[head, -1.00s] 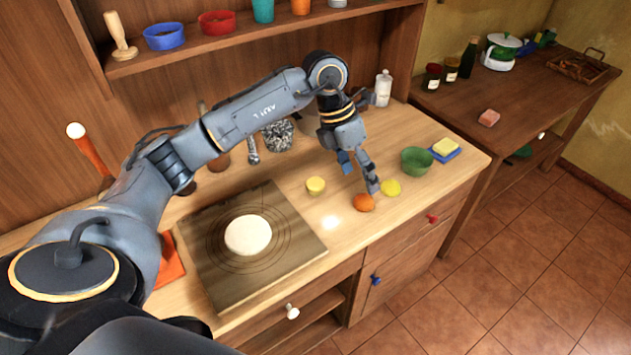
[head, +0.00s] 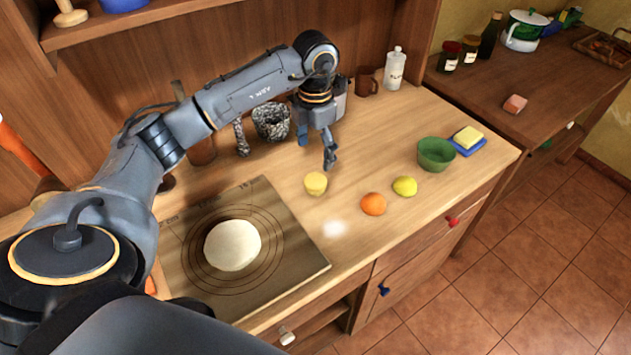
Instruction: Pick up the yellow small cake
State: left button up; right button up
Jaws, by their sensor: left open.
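The yellow small cake (head: 316,184) stands on the wooden counter, right of the board with the dough and left of the orange. It is a small pale-yellow round piece with a lighter top. My left gripper (head: 316,153) is open and empty. Its fingers point down above and behind the cake in the picture, and I see no contact with it. My right gripper is not in view.
An orange (head: 373,204), a lemon (head: 404,186) and a green bowl (head: 436,154) are to the right. A board (head: 290,271) bears white dough (head: 232,245). A speckled mortar (head: 271,121) stands behind. The counter's front edge is close.

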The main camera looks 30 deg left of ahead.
aim_at(315, 179)
pick_arm(q)
jog(key=f, duration=0.3)
jog(key=shift+s+d+f+p, duration=0.2)
jog(key=shift+f+p, duration=0.1)
jog(key=shift+f, duration=0.35)
jog(key=shift+a+f, duration=0.1)
jog(key=shift+f, duration=0.2)
notch_tip(315, 179, down, 4)
jog(key=shift+r+p, duration=0.25)
jog(key=shift+p, duration=0.85)
jog(key=shift+w+f, duration=0.1)
jog(key=shift+f, duration=0.55)
jog(key=c, duration=1.3)
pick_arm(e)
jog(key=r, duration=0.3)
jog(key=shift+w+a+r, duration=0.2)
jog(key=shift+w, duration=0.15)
